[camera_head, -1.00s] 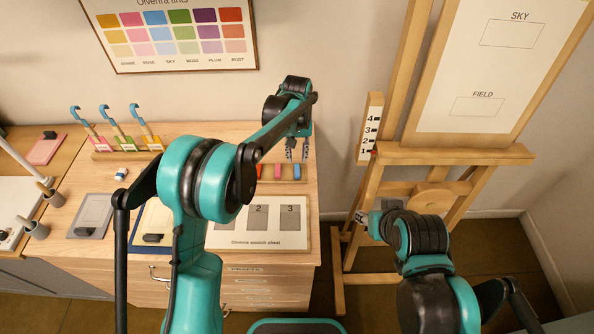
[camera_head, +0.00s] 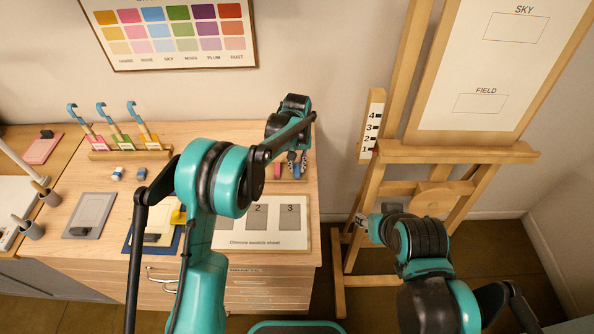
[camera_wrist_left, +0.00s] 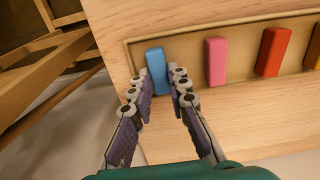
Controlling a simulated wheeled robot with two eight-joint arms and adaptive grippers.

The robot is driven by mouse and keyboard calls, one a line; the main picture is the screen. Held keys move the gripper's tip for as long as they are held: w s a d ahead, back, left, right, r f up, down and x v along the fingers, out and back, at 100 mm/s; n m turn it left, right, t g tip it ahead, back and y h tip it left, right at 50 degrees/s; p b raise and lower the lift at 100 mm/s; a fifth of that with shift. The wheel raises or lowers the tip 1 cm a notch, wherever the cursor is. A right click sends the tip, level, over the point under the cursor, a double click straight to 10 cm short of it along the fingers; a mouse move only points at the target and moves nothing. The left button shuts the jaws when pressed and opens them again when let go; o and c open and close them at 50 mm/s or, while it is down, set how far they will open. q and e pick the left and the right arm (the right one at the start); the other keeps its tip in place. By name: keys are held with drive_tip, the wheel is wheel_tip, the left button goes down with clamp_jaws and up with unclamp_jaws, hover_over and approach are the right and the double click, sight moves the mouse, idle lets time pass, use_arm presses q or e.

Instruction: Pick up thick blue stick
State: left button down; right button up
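The thick blue stick (camera_wrist_left: 157,70) lies at the end of a shallow wooden tray (camera_wrist_left: 200,38) in the left wrist view. My left gripper (camera_wrist_left: 156,76) is open, with one finger on each side of the near part of the stick. Small gaps seem to show between fingers and stick. In the head view my left gripper (camera_head: 297,162) is low at the tray and largely covers the stick. My right gripper (camera_head: 362,220) is small and partly hidden in front of the easel; its fingers are unclear.
A pink stick (camera_wrist_left: 216,62), a red-orange stick (camera_wrist_left: 270,52) and another orange one (camera_wrist_left: 313,48) lie in the same tray. The swatch sheet (camera_head: 228,236) lies in front. The easel (camera_head: 455,152) stands to the right, beyond the table's edge.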

sight(297, 168)
use_arm(q)
drive_tip(key=shift+r, duration=0.1)
wheel_tip(297, 168, up, 4)
drive_tip(key=shift+r+p, duration=0.1)
drive_tip(key=shift+p, duration=0.65)
drive_tip(key=s+d+r+p, duration=0.2)
drive_tip(key=s+d+r, duration=0.4)
drive_tip(key=d, duration=0.4)
drive_tip(key=shift+r, duration=0.3)
